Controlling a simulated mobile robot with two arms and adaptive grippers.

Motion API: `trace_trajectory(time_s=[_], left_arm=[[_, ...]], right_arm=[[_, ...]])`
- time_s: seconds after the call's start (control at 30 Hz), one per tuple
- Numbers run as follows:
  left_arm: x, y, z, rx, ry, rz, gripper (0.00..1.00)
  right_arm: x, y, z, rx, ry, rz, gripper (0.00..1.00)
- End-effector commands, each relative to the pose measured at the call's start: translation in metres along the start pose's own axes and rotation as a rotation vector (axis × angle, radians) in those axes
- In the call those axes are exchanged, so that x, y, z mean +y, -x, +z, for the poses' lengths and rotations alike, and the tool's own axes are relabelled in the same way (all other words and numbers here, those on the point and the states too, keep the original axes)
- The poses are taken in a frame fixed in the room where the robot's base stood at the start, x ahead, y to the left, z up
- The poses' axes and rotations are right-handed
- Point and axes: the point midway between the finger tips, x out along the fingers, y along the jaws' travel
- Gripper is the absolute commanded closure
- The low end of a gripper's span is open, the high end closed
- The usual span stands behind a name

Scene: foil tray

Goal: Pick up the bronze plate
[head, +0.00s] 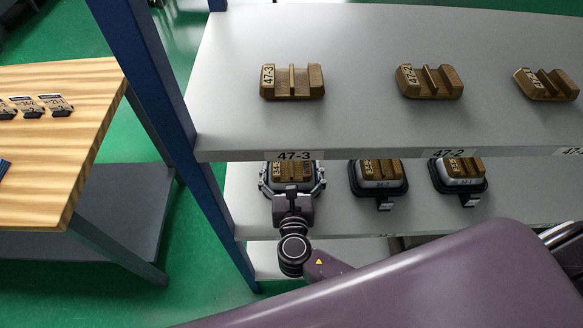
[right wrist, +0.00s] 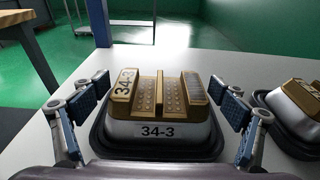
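The block stands in a black tray (right wrist: 101,141) on the lower shelf. In the head view this bronze plate (head: 292,170) is partly hidden by my right gripper (head: 292,178). The right gripper, also in the right wrist view (right wrist: 162,105), is open, with its blue pads on the left and right sides of the plate and block, apparently apart from them. My left gripper is not in view.
Two similar bronze-topped blocks, (head: 381,171) and (head: 463,169), stand to the right on the lower shelf. The upper shelf (head: 350,120) overhangs close above and holds bronze pieces, including one tagged 47-3 (head: 292,82). A blue post (head: 160,80) stands left; a wooden table (head: 60,130) is beyond it.

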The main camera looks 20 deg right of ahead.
Motion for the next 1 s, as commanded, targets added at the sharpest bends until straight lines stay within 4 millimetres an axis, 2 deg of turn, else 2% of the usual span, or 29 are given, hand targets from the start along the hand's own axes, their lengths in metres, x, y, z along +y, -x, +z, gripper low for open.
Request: trace_trajectory(time_s=[0.07, 0.43, 0.77, 1.0], left_arm=[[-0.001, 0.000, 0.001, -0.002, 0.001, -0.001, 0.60], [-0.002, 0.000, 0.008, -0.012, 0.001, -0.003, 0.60], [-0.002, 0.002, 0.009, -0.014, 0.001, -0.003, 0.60], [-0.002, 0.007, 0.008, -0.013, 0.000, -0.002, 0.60]], right_arm=[[0.000, 0.000, 0.000, 0.000, 0.000, 0.000, 0.22], [0.000, 0.000, 0.000, 0.000, 0.000, 0.000, 0.63], [0.001, 0.002, 0.011, -0.006, -0.003, 0.000, 0.63], [0.001, 0.010, 0.052, -0.007, -0.006, 0.001, 0.63]])
